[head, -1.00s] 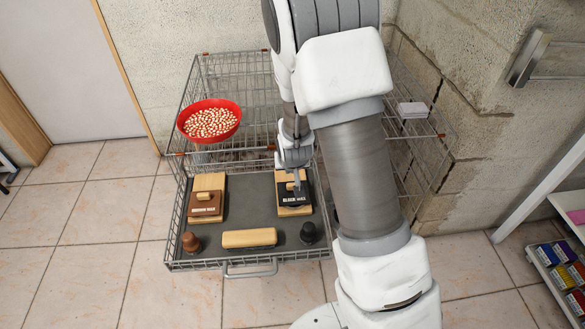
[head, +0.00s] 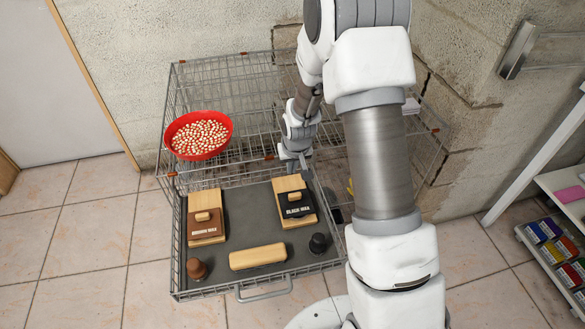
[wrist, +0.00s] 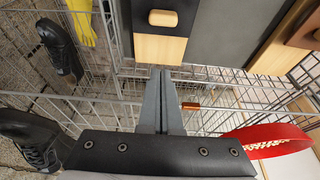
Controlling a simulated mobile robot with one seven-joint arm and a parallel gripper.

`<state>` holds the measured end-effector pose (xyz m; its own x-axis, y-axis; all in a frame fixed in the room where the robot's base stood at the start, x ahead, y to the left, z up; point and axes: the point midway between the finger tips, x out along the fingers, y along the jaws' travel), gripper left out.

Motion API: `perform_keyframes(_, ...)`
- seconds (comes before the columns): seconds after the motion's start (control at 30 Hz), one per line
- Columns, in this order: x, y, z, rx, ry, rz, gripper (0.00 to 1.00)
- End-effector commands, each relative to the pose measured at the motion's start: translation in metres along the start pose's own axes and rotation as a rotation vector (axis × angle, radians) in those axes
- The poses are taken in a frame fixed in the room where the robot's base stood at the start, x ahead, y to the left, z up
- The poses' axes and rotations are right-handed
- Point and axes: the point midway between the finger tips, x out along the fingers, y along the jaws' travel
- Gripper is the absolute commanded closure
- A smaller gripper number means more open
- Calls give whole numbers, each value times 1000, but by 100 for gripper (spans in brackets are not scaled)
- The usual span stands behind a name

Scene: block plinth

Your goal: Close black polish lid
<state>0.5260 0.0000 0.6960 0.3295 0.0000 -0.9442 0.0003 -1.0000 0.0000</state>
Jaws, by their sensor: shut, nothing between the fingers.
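The black wax box (head: 287,184) is a pale wooden box at the right of the pulled-out wire drawer. Its black lid (head: 290,212), lettered "BLACK WAX", carries a wooden knob (head: 294,197) and lies flat. Bare wood shows at the far end and as a strip at the near end. The wrist view also shows the lid's knob (wrist: 163,18) and the far wooden end (wrist: 160,48). My gripper (head: 303,164) is just behind the box at the drawer's back edge, apart from the knob. Its fingers (wrist: 160,73) are together and empty.
A brown wax box (head: 206,230) stands left in the drawer. A wooden brush-like block (head: 257,256), a brown knob-shaped piece (head: 196,269) and a black one (head: 318,243) lie in front. A red bowl (head: 170,140) sits left on the rack. Black shoes (wrist: 60,50) show below.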

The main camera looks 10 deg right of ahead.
Motion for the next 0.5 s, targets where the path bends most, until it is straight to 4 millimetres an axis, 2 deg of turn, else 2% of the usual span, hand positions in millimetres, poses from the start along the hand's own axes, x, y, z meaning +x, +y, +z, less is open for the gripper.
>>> perform_keyframes(0.03,16,0,2,0,-3,0,100)
perform_keyframes(0.27,67,0,2,1,-2,0,100)
perform_keyframes(0.5,54,0,28,0,1,0,100)
